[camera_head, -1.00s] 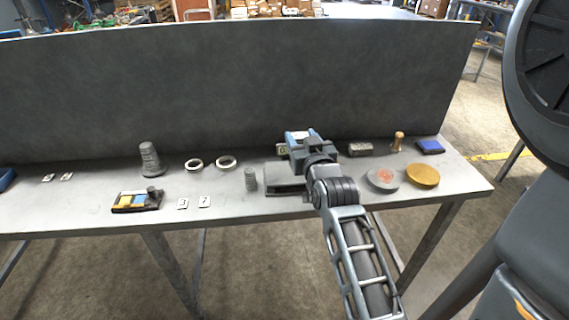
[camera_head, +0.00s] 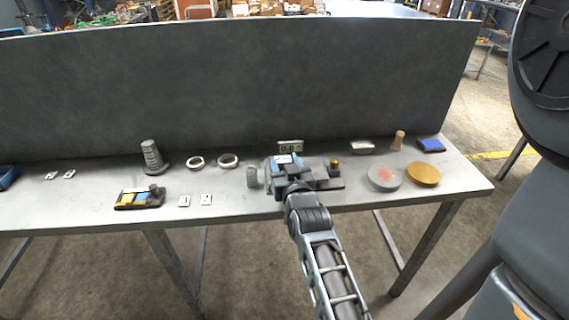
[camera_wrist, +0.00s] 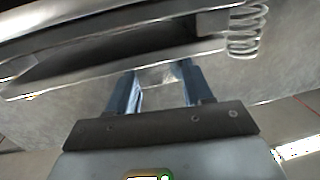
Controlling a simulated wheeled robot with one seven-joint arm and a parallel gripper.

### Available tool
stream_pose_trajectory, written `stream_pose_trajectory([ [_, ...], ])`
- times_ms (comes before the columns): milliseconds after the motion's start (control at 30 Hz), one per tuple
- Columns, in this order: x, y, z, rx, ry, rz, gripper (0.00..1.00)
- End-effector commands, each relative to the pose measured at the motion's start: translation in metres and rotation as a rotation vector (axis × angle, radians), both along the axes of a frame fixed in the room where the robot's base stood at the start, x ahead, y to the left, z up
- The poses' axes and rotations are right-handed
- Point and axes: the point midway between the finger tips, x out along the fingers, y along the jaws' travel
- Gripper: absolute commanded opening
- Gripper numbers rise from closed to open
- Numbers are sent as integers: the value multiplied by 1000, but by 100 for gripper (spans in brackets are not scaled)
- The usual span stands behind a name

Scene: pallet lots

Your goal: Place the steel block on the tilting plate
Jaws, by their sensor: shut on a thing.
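My gripper (camera_wrist: 160,88) has two blue fingers that are shut on a small pale metallic block (camera_wrist: 158,76), which I take for the steel block. In the head view my gripper (camera_head: 283,166) is over the left part of a low grey metal plate device, and the arm hides the block. The plate (camera_head: 328,186) shows to the right of my wrist. In the wrist view a long metal plate (camera_wrist: 120,52) lies just beyond the fingertips, with a coil spring (camera_wrist: 246,30) at its right end. I cannot tell whether the block touches the plate.
A small display (camera_head: 290,147) stands behind my gripper, and a brass knob (camera_head: 335,162) to its right. A short grey cylinder (camera_head: 251,177) is close on the left. Two discs (camera_head: 384,178) and a pale block (camera_head: 362,147) lie right. A grey panel (camera_head: 230,85) closes the back.

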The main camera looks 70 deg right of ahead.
Motion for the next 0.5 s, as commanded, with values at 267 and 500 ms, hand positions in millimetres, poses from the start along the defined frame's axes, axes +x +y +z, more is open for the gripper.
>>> stream_pose_trajectory([
  [267,0,0,-2,0,0,0,58],
  [500,0,0,-2,0,0,0,76],
])
